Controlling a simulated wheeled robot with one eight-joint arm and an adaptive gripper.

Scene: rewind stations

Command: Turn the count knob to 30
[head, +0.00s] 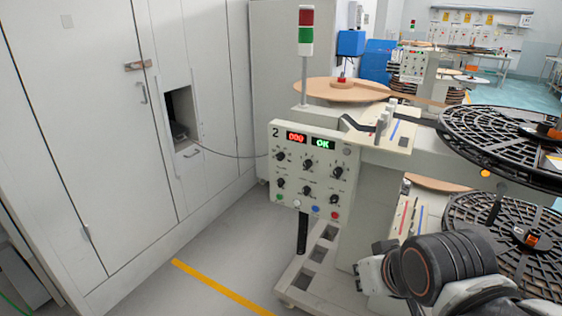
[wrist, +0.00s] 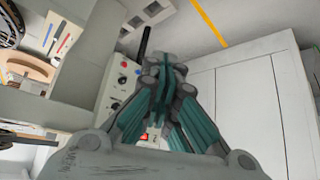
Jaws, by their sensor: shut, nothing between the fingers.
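The control panel (head: 322,185) is a white box marked 2 on the front of the station. It carries two rows of black knobs, with an upper left knob (head: 280,157), an upper middle knob (head: 308,163) and an upper right knob (head: 338,172). Their labels and scales are too small to read, so I cannot tell which is the count knob. A red display (head: 296,137) seems to read 000 and a green display (head: 322,143) reads OK. My gripper (wrist: 163,65) is shut and empty, its teal fingers in front of part of the panel in the wrist view (wrist: 118,92).
Below the knobs are a green button (head: 279,197), a blue button (head: 315,209) and a red button (head: 334,215). Black reels (head: 500,140) stand at the right. A white cabinet (head: 100,130) fills the left. Grey floor with a yellow line (head: 220,288) lies between.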

